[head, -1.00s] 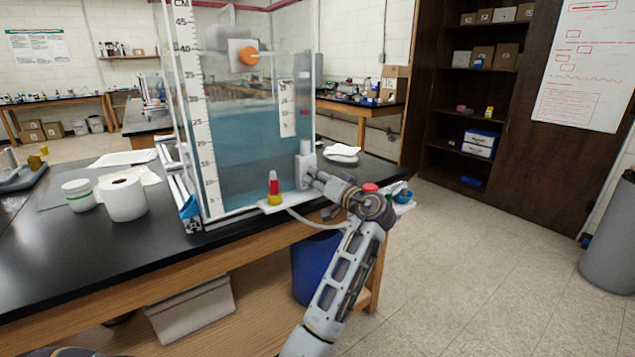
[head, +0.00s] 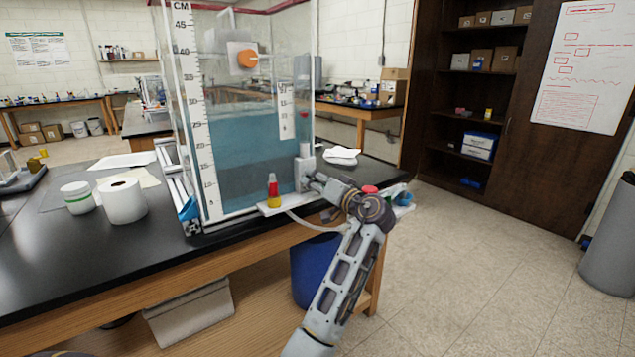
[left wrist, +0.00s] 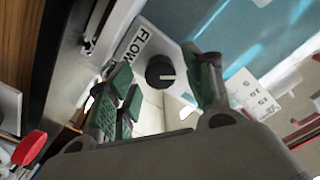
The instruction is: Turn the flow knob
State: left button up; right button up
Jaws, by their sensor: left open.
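The flow knob (left wrist: 160,72) is black and round with a pale pointer mark. In the left wrist view it sits on a white panel beside a label reading FLOW (left wrist: 132,44). My left gripper (left wrist: 161,80) is open, with one green-padded finger on each side of the knob in the picture. I cannot tell whether either finger touches it. In the head view my left gripper (head: 316,185) is at the grey-white block (head: 305,167) on the tank's lower right corner; the knob is not discernible there. My right gripper is not in view.
The clear water tank (head: 240,150) stands on a black-topped bench (head: 90,265). A red and yellow bottle (head: 273,190) stands on a small white ledge left of my gripper. An orange knob (head: 248,58) is high on the tank. Open floor lies to the right.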

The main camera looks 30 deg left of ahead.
pick_arm(q)
notch_tip(320, 180, up, 10)
dwell(0.9)
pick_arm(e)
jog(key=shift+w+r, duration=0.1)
